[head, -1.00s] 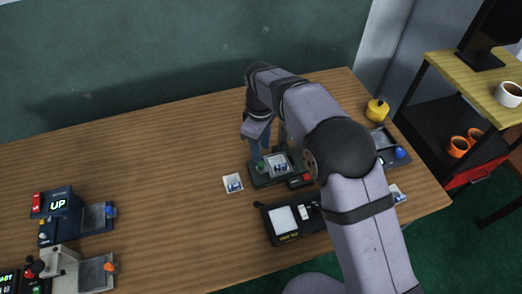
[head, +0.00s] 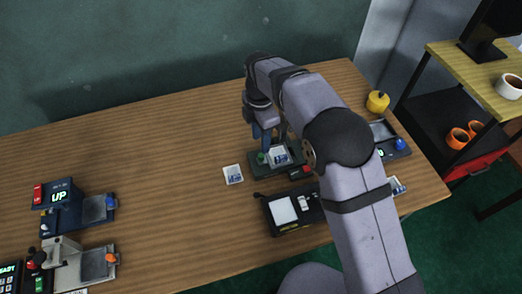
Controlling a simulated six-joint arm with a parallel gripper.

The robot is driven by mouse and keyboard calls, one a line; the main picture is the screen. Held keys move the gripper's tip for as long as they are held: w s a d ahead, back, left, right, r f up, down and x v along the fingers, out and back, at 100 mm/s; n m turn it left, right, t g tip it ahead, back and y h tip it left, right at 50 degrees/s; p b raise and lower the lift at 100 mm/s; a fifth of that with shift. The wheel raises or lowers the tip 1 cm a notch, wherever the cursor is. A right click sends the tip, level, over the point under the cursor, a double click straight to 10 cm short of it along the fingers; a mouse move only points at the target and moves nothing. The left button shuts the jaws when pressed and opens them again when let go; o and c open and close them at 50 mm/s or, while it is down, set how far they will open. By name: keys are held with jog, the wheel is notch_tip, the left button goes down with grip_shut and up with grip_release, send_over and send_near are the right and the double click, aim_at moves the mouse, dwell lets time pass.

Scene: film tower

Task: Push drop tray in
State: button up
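A dark station (head: 287,166) with a small tray and a green knob (head: 262,157) stands at the centre of the table. A print (head: 278,156) with a blue picture lies in that tray. My gripper (head: 269,138) points down just above and behind the green knob. Contact with the knob or tray cannot be made out. The fingers are small and partly behind my arm, so their opening is unclear. Other trays show: one with a blue knob (head: 110,202) and one with an orange knob (head: 109,257) at left, and one with a blue knob (head: 400,143) at right. None is clearly labelled as the drop tray.
A loose print (head: 233,174) lies left of the centre station. A black device with a white pad (head: 283,211) stands in front of it. A yellow object (head: 378,102) stands at the back right. The wooden table (head: 160,150) is clear between the left devices and the centre.

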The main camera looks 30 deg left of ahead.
aim_at(261, 155)
jog(key=shift+s+f+p, duration=0.1)
jog(key=shift+f+p, duration=0.8)
jog(key=shift+f, duration=2.6)
grip_shut()
